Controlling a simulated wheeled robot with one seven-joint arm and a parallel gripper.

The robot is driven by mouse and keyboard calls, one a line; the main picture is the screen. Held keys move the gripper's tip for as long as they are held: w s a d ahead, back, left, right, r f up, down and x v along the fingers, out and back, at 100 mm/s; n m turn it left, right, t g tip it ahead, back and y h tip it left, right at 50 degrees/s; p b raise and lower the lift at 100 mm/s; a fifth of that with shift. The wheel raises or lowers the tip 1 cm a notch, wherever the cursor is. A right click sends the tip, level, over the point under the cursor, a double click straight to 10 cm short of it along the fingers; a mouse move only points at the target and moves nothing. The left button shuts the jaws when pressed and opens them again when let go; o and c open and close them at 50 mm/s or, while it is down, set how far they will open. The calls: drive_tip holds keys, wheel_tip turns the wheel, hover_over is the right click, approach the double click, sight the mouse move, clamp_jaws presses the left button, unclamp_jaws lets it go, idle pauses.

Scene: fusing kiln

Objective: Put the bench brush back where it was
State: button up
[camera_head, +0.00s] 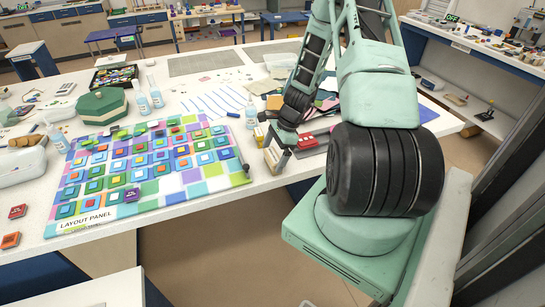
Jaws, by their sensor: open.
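My gripper (279,143) is at the end of my mint-green arm, pointing down near the front edge of the white worktable, right of the layout panel. Its jaws look open. A small pale wooden block-like piece (274,160) shows just below the fingers; it may be part of the bench brush, but I cannot tell, nor whether the fingers touch it. No other thing is clearly recognisable as the brush. My arm hides part of the table behind and to the right of the gripper.
The layout panel (225,187), with several coloured glass tiles, fills the table's left half. Clear bottles (142,103) and a green box (102,105) stand behind it. Red pieces (308,141) and sheets lie right of my gripper. The front table edge is close.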

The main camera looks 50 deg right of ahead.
drive_tip(key=b+v, duration=0.2)
drive_tip(key=v, duration=0.9)
drive_tip(key=w+a+r+n+g, duration=0.1)
drive_tip(key=a+r+n, duration=0.3)
drive_tip(key=a, duration=0.5)
drive_tip(key=w+a+r+n+g, duration=0.1)
drive_tip(key=a+r+n, duration=0.1)
drive_tip(key=a+n, duration=0.45)
drive_tip(key=w+a+r+n+g, duration=0.1)
drive_tip(key=w+a+r+n, duration=0.15)
drive_tip(key=a, duration=0.85)
drive_tip(key=s+a+r+n+h, duration=0.1)
drive_tip(key=s+a+r+n, duration=0.1)
drive_tip(key=s+a+n, duration=0.7)
drive_tip(key=s+a+r+n+h, duration=0.2)
drive_tip(key=s+a+r+n, duration=0.1)
drive_tip(key=s+a+n, duration=0.6)
drive_tip(key=shift+s+n+t, duration=0.3)
drive_tip(key=shift+s+n, duration=0.3)
drive_tip(key=shift+s, duration=0.1)
drive_tip(key=shift+a, duration=0.15)
